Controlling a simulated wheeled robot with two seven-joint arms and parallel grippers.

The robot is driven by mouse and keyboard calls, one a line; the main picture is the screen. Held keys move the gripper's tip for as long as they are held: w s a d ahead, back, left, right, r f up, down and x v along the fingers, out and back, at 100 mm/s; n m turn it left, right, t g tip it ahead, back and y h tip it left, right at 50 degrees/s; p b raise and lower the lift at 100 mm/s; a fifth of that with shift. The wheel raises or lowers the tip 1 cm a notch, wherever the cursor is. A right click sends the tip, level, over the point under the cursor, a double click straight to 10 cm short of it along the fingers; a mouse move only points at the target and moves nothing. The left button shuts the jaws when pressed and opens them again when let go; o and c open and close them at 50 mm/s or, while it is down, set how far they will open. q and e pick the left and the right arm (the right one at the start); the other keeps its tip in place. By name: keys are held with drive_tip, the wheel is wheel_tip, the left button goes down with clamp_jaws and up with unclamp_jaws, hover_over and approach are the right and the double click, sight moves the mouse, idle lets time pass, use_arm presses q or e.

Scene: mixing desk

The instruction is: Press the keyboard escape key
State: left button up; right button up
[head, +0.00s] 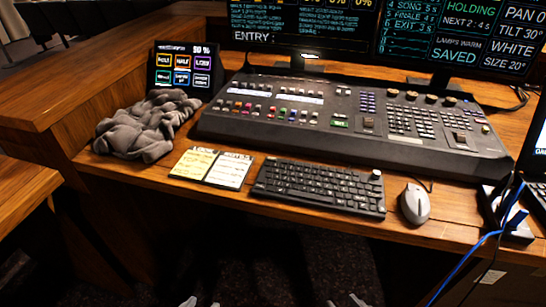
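The black keyboard (318,187) lies flat near the front edge of the desk, slightly turned, with a pale knob at its back right corner. Its escape key (272,161) is at the back left corner, too small to read; nothing covers it. Only light fingertips of my grippers show at the bottom edge of the view, low in front of the desk and well apart from the keyboard. The right gripper (344,302) shows two tips with a gap between them. The left gripper (202,303) also shows two separate tips. Both look empty.
A mixing console (350,120) stands behind the keyboard. Paper notes (212,168) lie to its left and a grey mouse (414,204) to its right. A grey cloth heap (148,125), a small screen (184,68) and blue cables (470,255) flank the desk. Space above the keyboard is clear.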

use_arm(q)
drive_tip(key=shift+w+r, duration=0.1)
drive_tip(key=shift+w, duration=0.05)
clamp_jaws()
idle(1.7)
